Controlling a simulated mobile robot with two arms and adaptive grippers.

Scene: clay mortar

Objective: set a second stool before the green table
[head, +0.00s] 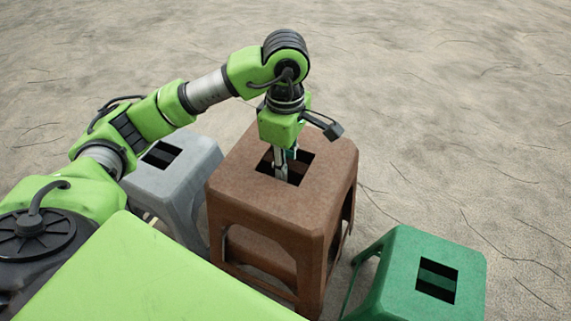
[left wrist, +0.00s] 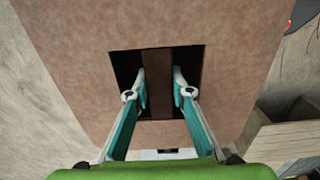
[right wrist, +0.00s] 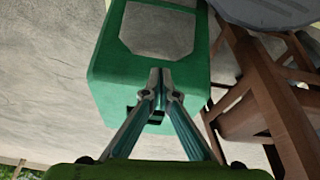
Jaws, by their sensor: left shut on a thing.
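A brown square stool (head: 325,195) is upright in the middle of the head view. My left gripper (head: 283,170) reaches down into the square hole in its seat. In the left wrist view its fingers (left wrist: 160,92) are shut on the brown bar across that hole. Whether the stool's feet touch the floor is hidden. A green stool (head: 399,283) stands at the lower right, its seat hole empty. My right gripper (right wrist: 160,75) shows only in the right wrist view, its fingertips together with nothing visible between them, in front of the green stool (right wrist: 107,80). No green table is clearly seen.
A grey stool (head: 175,182) stands close on the left of the brown one, under my left arm. Brown legs and bars (right wrist: 285,100) fill the right of the right wrist view. The cracked sandy floor (head: 460,100) beyond is open.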

